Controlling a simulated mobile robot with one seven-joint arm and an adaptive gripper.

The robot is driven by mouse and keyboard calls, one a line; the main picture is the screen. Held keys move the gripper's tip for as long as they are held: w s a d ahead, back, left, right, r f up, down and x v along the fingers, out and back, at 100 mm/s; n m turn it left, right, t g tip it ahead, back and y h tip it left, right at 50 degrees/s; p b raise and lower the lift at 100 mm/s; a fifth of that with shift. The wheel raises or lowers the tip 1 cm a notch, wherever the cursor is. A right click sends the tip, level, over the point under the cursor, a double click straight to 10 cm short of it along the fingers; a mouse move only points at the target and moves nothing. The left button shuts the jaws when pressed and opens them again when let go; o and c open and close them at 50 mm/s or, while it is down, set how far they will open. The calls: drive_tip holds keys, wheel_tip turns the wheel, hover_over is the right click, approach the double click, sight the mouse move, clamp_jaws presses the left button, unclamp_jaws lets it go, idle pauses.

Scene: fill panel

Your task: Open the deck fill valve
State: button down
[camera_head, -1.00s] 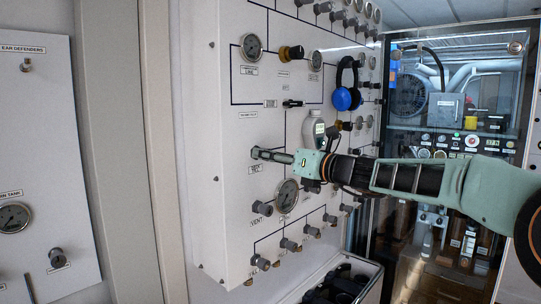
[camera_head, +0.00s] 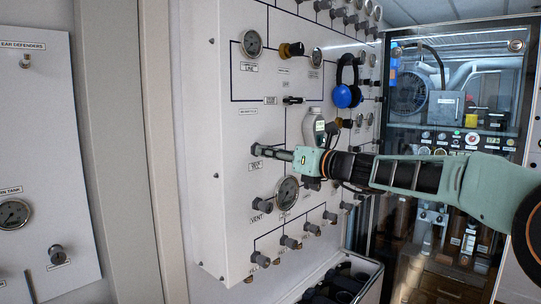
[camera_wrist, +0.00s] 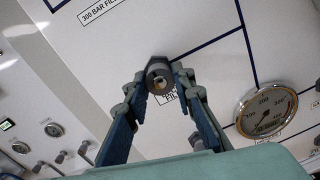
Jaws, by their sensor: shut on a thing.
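A grey valve knob (camera_head: 257,150) sits on the left part of the white fill panel, above a small label. In the wrist view the knob (camera_wrist: 159,74) is a dark round cap with a lighter centre. A label ending in a partly hidden "FIL" lies just behind it. My gripper (camera_head: 272,154) reaches in from the right. In the wrist view my gripper (camera_wrist: 160,86) has its two fingers on either side of the knob, shut on it. The sides of the knob are partly hidden by the fingers. I cannot tell how far the knob is turned.
A pressure gauge (camera_head: 286,193) and a vent knob (camera_head: 262,206) sit below my gripper. Blue ear defenders (camera_head: 346,96) and a grey handheld device (camera_head: 316,127) hang on the panel nearby. Several more knobs line its lower part. A black-framed glass cabinet (camera_head: 455,85) stands at the right.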

drive_tip(key=m+b, duration=1)
drive_tip(key=m, duration=0.1)
drive_tip(key=m+g+b, duration=0.1)
drive_tip(key=m+b, duration=0.9)
drive_tip(key=m, duration=0.2)
drive_tip(key=shift+m+g, duration=0.3)
idle(2.1)
idle(0.5)
drive_tip(key=c, duration=1.6)
unclamp_jaws()
